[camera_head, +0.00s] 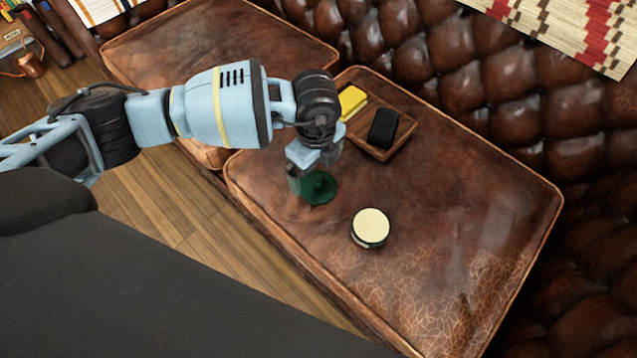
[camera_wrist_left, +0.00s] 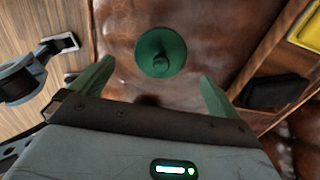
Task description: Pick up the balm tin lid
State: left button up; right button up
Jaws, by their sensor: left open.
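The balm tin lid (camera_head: 320,188) is a dark green disc lying on the brown leather seat. In the left wrist view the lid (camera_wrist_left: 153,48) shows a small knob on top and lies ahead of and between the two fingers. My left gripper (camera_head: 312,180) is open just above the lid, and its green fingers also show in the left wrist view (camera_wrist_left: 155,85), with nothing held. The open balm tin (camera_head: 370,228), round with a cream top and green side, stands apart on the seat to the right. My right gripper is not in view.
A wooden tray (camera_head: 401,139) behind the gripper holds a yellow block (camera_head: 351,101) and a black block (camera_head: 383,129). The tufted backrest (camera_head: 480,90) rises behind the seat. The seat's right part is clear, and its front edge drops to a wooden floor (camera_head: 210,240).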

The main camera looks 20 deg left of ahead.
aim_at(318, 179)
pick_arm(q)
notch_tip(318, 179, down, 5)
jog(key=shift+d+r+b, duration=0.15)
jog(key=shift+b, duration=0.9)
jog(key=shift+f, duration=0.25)
jog(key=shift+r, duration=0.1)
jog(key=shift+c, duration=0.4)
jog(key=c, duration=0.9)
jog(key=shift+o, duration=0.2)
